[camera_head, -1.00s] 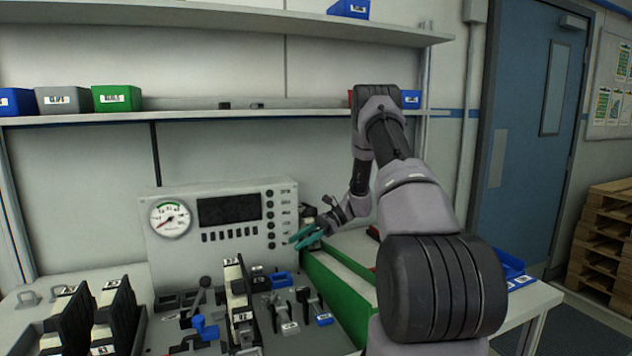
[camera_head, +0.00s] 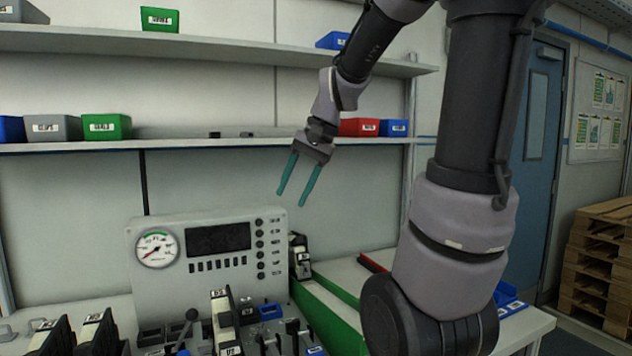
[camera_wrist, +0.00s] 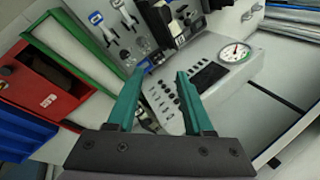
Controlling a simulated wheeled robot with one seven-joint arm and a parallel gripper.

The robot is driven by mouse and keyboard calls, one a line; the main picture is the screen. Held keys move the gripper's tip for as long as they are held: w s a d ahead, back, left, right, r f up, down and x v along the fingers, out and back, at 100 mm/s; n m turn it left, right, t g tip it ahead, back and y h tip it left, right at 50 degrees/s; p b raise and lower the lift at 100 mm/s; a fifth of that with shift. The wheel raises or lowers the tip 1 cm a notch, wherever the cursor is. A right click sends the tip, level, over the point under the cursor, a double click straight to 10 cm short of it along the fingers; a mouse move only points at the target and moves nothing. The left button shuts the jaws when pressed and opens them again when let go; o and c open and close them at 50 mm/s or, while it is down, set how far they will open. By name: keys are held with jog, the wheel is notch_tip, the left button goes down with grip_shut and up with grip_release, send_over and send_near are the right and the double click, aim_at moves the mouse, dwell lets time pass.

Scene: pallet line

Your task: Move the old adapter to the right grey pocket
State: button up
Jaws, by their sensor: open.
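My gripper (camera_head: 292,199) is open and empty. Its two teal fingers point down, in the air above the instrument panel and below the upper shelf. In the wrist view, the open fingers (camera_wrist: 160,72) frame part of the bench. Black-and-white labelled modules stand on the bench: one in the middle (camera_head: 224,318), others at the left (camera_head: 98,335), and one beside the panel's right end (camera_head: 299,257). I cannot tell which is the old adapter. The right grey pocket cannot be made out clearly.
A grey panel with a gauge (camera_head: 157,249) stands at the back of the bench. A green-edged tray (camera_head: 335,322) lies to its right. A shelf (camera_head: 190,146) with coloured bins is above. A red bin (camera_wrist: 45,92) and a blue bin (camera_wrist: 22,135) show in the wrist view.

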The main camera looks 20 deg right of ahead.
jog(key=s+r+n+t+h, duration=0.2)
jog(key=s+r+t, duration=0.1)
jog(key=s, duration=0.6)
jog(key=shift+s+d+n+t, duration=0.4)
jog(key=shift+t, duration=0.2)
